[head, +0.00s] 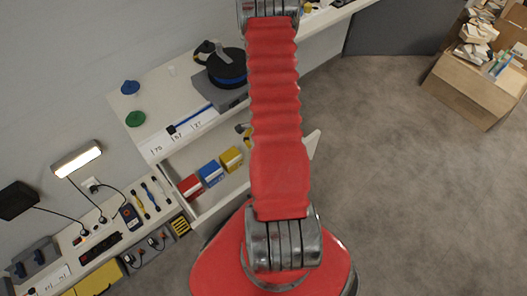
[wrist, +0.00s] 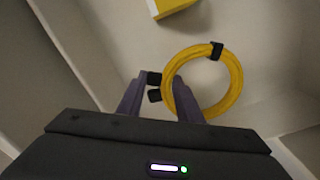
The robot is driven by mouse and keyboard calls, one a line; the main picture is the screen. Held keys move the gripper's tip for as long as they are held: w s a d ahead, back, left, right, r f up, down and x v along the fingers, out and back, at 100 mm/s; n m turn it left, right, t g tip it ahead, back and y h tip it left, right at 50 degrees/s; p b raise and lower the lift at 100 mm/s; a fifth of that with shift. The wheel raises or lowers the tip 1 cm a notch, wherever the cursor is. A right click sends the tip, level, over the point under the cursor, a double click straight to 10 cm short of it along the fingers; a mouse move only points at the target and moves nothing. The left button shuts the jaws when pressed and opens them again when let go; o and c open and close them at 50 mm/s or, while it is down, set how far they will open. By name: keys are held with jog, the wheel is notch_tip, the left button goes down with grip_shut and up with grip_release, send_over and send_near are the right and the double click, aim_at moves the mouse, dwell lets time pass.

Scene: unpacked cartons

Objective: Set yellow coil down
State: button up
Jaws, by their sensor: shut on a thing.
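The yellow coil (wrist: 237,78) is a round ring bound with a dark strap at its top, in the middle right of the wrist view. My gripper (wrist: 158,90) is shut on the left side of the coil, with dark tabs between its fingers.
A yellow box (wrist: 172,7) is at the top of the wrist view. A dark round spool (head: 227,68) sits above. A carton (head: 475,90) stands on the carpet at right.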

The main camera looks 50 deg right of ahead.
jog(key=shift+f, duration=1.3)
jog(key=o, duration=1.2)
jog(key=shift+f, duration=0.1)
jog(key=shift+o, duration=0.2)
notch_tip(320, 180, up, 12)
